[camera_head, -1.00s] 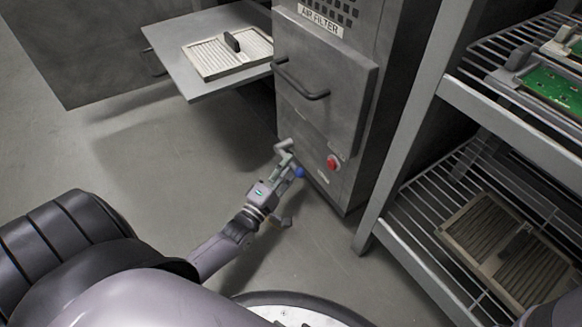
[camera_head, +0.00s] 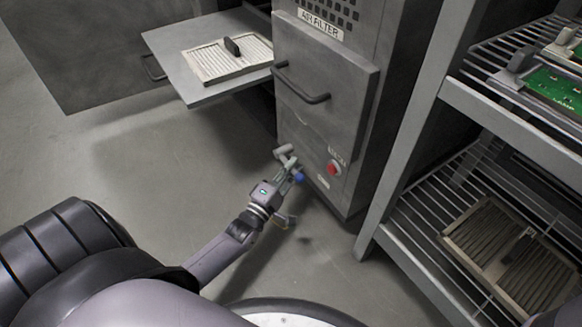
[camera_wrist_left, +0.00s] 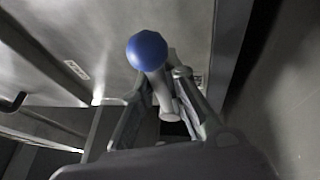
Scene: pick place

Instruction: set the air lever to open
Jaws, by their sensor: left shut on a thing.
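The air lever is a grey rod with a blue ball knob (camera_head: 298,178), low at the front of the grey cabinet (camera_head: 312,120). In the left wrist view the blue knob (camera_wrist_left: 147,51) and its grey rod (camera_wrist_left: 163,95) stand between the fingers. My left gripper (camera_head: 287,174) is shut on the lever, just behind the knob. The gripper (camera_wrist_left: 162,84) hides part of the rod. A small label (camera_head: 323,183) sits near the lever, too small to read. My right gripper is not in view.
A red button (camera_head: 334,168) is right of the lever. Above is a panel with a bar handle (camera_head: 302,86) under an AIR FILTER label (camera_head: 320,25). A filter (camera_head: 228,58) lies on a shelf at left. A wire rack (camera_head: 430,190) stands close on the right. Floor at left is clear.

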